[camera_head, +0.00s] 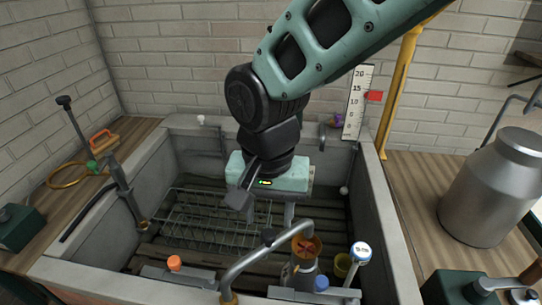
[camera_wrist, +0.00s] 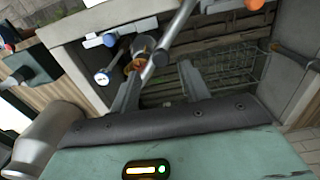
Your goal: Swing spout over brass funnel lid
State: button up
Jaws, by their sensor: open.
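The spout (camera_head: 262,250) is a grey bent pipe rising from the trough's front rim, its end leaning right. The brass funnel lid (camera_head: 306,247) is an orange-brown cup on a grey cylinder, close beside the spout's end. I cannot tell whether the end is directly over it. In the wrist view the spout (camera_wrist: 172,35) slants near the funnel (camera_wrist: 134,66), partly behind a finger. My gripper (camera_head: 268,208) is open and empty, pointing down inside the trough, behind the spout in the head view. Its two fingers (camera_wrist: 160,82) show in the wrist view.
A wire rack (camera_head: 205,220) lies in the trough (camera_head: 375,215). A blue-and-white capped post (camera_head: 360,254) and an orange knob (camera_head: 174,263) stand along the front. A metal milk can (camera_head: 490,190) stands on the right counter. A dark lever pipe (camera_head: 125,190) is at left.

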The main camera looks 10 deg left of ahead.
notch_tip(320, 180, up, 13)
jog(key=b, duration=0.1)
jog(key=shift+f, duration=0.15)
jog(key=shift+d, duration=0.1)
